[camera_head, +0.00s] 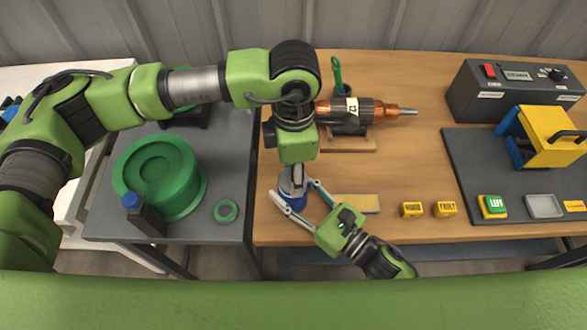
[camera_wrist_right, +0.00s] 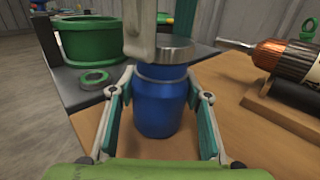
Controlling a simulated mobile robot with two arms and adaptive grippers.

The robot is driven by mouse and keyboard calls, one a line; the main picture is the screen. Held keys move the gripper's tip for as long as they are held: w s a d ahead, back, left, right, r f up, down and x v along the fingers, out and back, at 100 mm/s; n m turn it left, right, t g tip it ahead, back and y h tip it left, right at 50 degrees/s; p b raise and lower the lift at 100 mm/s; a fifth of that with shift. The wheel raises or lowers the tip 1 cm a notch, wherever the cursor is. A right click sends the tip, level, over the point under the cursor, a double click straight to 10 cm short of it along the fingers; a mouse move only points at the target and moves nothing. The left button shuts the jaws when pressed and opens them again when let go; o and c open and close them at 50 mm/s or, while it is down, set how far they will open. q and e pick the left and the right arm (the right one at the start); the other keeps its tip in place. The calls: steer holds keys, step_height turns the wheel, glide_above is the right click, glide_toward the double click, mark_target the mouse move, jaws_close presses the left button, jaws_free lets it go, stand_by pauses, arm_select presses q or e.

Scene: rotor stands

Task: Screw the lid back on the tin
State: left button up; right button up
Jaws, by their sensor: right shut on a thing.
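A blue tin (camera_wrist_right: 160,105) stands upright on the wooden bench; in the head view (camera_head: 294,203) it is partly covered by my grippers. A silvery metal lid (camera_wrist_right: 172,50) is at the tin's mouth; I cannot tell whether it is threaded on. My right gripper (camera_head: 291,193) is shut on the tin's body, one finger on each side. My left gripper (camera_head: 294,188) points down from above at the lid, and a grey finger overlaps the lid's left part in the right wrist view (camera_wrist_right: 140,35). Its grip on the lid is not clear.
A copper rotor (camera_head: 362,110) rests on a wooden stand behind the tin. A green drum (camera_head: 157,172) and a green ring (camera_head: 226,211) are on the grey table at left.

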arm_select(q)
steer(key=shift+f, duration=0.5)
